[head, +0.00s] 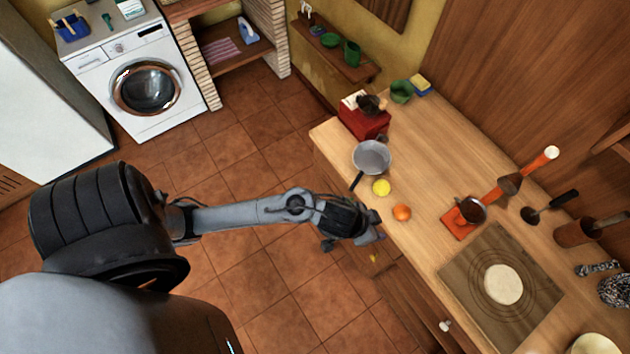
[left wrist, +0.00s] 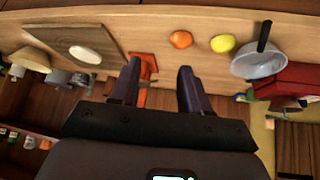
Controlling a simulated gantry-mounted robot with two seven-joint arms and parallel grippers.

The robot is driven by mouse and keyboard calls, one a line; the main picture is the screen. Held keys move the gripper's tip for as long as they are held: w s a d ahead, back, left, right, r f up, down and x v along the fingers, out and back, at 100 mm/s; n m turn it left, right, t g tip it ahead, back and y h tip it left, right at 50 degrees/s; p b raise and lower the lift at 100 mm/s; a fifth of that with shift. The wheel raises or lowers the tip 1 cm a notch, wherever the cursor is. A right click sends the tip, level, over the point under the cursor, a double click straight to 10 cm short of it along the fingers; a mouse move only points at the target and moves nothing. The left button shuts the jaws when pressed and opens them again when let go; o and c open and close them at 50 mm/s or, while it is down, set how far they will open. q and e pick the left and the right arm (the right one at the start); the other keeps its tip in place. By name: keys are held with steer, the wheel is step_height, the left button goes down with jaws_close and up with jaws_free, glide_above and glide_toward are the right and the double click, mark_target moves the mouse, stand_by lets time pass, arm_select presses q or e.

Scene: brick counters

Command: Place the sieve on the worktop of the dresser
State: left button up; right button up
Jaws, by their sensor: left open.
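A grey round pan-like vessel (head: 371,157) with a dark handle stands on the wooden worktop (head: 430,150); I cannot tell whether it is the sieve. It also shows in the left wrist view (left wrist: 258,64), right of the fingers. A round dark-rimmed thing (head: 472,209) rests by an orange grater-like piece (head: 459,225); it could also be the sieve. My left gripper (head: 376,232) is at the worktop's front edge, apart from both. In the left wrist view its two fingers (left wrist: 160,78) are spread with nothing held between them. My right gripper is not in view.
A lemon (head: 381,187) and an orange (head: 401,212) lie near the front edge. A board with dough (head: 503,284) is farther along. A red grinder (head: 363,118) and green bowl (head: 401,91) stand at the far end. The worktop's middle has bare patches.

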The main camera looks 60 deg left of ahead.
arm_select(q)
steer(key=s+a+r+g, duration=0.1)
steer(key=s+a, duration=0.2)
steer(key=s, duration=0.4)
steer(key=s+a+r+g+y, duration=0.1)
steer(key=s+a+g, duration=0.1)
steer(key=s, duration=0.5)
steer(key=shift+a+y, duration=0.3)
steer(key=shift+a, duration=0.3)
steer(key=shift+r, duration=0.15)
step_height(320, 180, up, 10)
steer(key=p, duration=0.9)
steer(key=shift+f+p, duration=0.2)
steer(key=shift+p, duration=0.15)
